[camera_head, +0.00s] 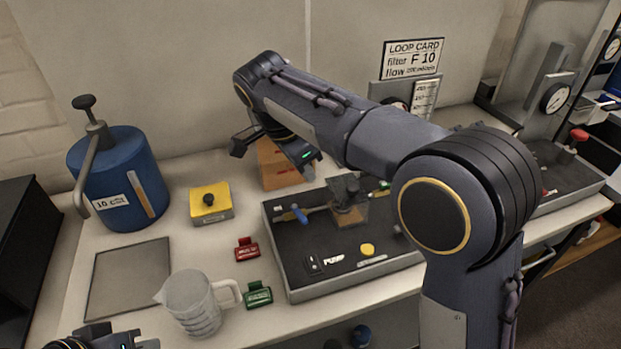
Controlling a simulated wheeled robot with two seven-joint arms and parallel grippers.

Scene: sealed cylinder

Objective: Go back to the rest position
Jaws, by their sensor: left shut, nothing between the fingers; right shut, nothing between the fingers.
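My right arm reaches across the picture from the lower right. Its gripper (272,150) hangs over the back of the bench, in front of an orange-brown box (281,172). It is shut and empty, its fingertips partly hidden. My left gripper (108,339) shows only in part at the bottom left edge, below the clear measuring jug (193,303). It is shut and holds nothing. The blue cylinder (121,187) with a black-knobbed handle stands upright at the back left, apart from both grippers.
A dark-topped tray (290,268) with fittings lies mid-bench, partly behind my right arm. A yellow box (211,203), red tag (246,249) and green tag (258,295) stand left of it. A grey mat (128,275) lies bare. Gauge equipment (556,97) stands at right.

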